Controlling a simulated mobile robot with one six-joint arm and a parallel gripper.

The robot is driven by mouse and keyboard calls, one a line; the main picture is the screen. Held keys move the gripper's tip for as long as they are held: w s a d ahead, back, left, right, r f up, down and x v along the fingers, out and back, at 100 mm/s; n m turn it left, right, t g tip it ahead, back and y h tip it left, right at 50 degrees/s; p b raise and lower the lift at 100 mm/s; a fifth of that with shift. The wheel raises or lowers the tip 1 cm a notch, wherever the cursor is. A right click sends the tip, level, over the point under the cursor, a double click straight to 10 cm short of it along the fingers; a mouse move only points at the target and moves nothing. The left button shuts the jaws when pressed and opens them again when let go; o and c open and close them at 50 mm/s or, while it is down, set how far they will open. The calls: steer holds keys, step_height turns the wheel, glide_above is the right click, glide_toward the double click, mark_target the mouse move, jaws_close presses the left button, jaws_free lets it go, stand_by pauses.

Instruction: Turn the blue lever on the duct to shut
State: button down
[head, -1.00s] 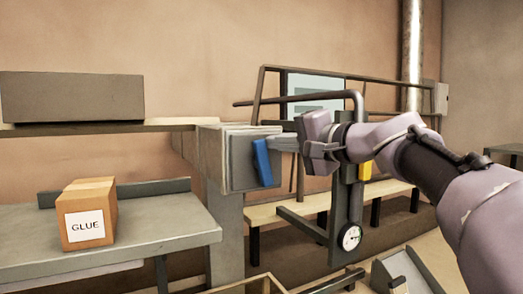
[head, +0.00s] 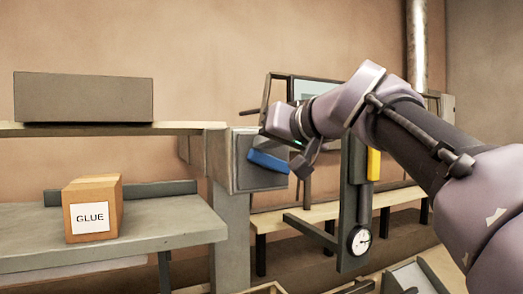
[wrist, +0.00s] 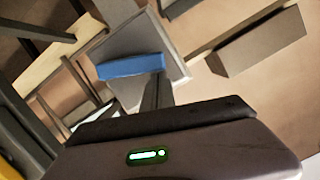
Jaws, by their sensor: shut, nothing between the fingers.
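The blue lever (head: 268,161) is on the face of the grey duct box (head: 243,150) at the end of the shelf. It lies close to level in the head view, its right end a little lower. It also shows in the wrist view (wrist: 130,66), nearly level across a grey plate. My gripper (head: 305,163) is shut and empty, just right of the lever, its fingers pointing down. In the wrist view the fingertips (wrist: 160,80) reach the lever's edge near its right end. I cannot tell whether they touch it.
A GLUE box (head: 93,208) sits on the grey bench (head: 150,228) at left. A dark block (head: 84,97) is on the shelf above. A post with a round gauge (head: 360,240) and a yellow handle (head: 374,164) stands just right of the lever, behind my arm.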

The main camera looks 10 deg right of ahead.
steer(key=shift+s+a+f+n+h+b, duration=0.15)
steer(key=shift+a+f+n+h+b, duration=0.25)
steer(key=shift+n, duration=0.4)
steer(key=shift+s+a+f+n+h+b, duration=0.1)
steer(key=shift+a+f+n+h+b, duration=0.2)
steer(key=shift+n, duration=0.5)
steer(key=shift+r, duration=0.1)
